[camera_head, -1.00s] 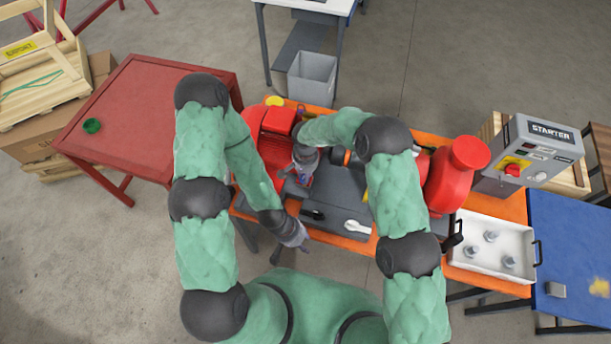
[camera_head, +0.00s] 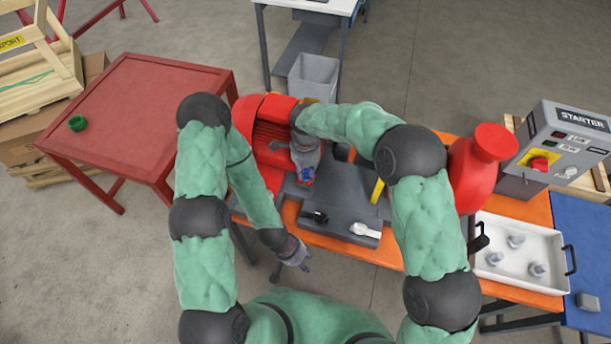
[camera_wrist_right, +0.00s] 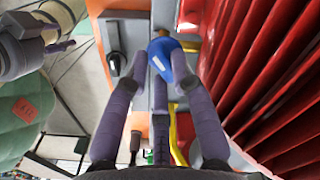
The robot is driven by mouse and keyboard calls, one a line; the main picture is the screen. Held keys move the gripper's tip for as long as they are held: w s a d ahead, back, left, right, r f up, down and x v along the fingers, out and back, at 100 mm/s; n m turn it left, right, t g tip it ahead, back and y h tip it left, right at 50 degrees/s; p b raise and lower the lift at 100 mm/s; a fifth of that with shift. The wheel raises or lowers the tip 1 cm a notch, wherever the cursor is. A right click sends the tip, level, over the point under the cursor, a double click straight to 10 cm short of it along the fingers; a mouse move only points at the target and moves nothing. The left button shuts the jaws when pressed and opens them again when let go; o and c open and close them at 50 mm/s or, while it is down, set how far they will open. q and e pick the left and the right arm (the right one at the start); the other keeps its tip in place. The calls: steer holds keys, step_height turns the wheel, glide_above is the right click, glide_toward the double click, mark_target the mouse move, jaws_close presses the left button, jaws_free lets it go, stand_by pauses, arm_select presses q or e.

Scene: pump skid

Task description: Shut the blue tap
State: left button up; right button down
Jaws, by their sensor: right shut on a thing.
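The blue tap handle (camera_wrist_right: 180,66) with a white line on it sits between the fingers of my right gripper (camera_wrist_right: 160,68) in the right wrist view. My right gripper is shut on it. In the head view a small patch of the blue tap (camera_head: 307,174) shows at the tips of my right gripper (camera_head: 306,180), above the grey skid plate; the fingers hide most of it. My left gripper (camera_head: 303,264) hangs in front of the orange bench edge, away from the tap. Its fingers are too small to read.
A red ribbed motor (camera_head: 272,142) stands close beside my right gripper. A black handle (camera_head: 318,217) and a white handle (camera_head: 365,230) sit on the skid front. A white tray (camera_head: 550,247) with pegs and a starter box (camera_head: 570,140) stand right. A red table (camera_head: 135,120) stands left.

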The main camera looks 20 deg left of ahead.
mark_target(305, 172)
steer(key=m+b, duration=0.2)
steer(key=m, duration=0.1)
steer(key=shift+f+m+b, duration=0.1)
steer(key=shift+m+b, duration=0.2)
steer(key=shift+a+m+b, duration=0.1)
steer(key=shift+m+b, duration=0.75)
steer(key=shift+m, duration=0.95)
steer(key=c, duration=1.3)
jaws_free()
step_height(305, 172, up, 12)
steer(key=shift+r, duration=0.1)
